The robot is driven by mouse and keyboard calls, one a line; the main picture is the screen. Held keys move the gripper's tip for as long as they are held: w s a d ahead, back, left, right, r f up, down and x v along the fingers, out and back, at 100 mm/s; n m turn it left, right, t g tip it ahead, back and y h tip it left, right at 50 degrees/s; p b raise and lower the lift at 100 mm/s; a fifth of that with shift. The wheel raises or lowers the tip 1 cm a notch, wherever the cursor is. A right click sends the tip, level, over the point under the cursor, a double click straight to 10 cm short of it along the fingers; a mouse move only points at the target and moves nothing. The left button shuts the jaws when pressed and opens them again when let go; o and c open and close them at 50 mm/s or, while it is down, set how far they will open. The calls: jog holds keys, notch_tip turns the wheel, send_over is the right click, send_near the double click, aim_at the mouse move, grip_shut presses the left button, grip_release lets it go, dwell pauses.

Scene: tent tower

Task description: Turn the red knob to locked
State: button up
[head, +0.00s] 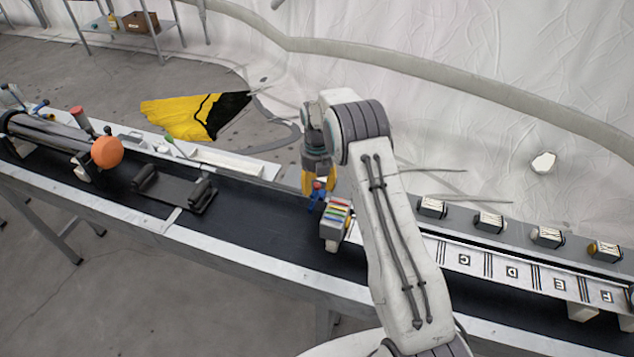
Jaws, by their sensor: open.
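My gripper (319,182) points down above the belt near the middle of the picture, its yellow fingers apart. A small blue piece with a red top (318,186) shows at the fingertips; whether they touch it I cannot tell. A red knob-like cap (77,112) stands on the dark cylinder assembly at the far left, well away from my gripper. Which of these red parts is the task's knob, and any locked marking, I cannot make out.
A grey box with coloured stripes (336,224) stands just below my gripper. An orange ball (107,152) ends the dark cylinder (48,132). A black cradle (175,190) lies on the belt. A lettered white rail (520,273) runs right. The belt (262,222) is clear between cradle and box.

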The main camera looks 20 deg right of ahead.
grip_shut()
dwell(0.5)
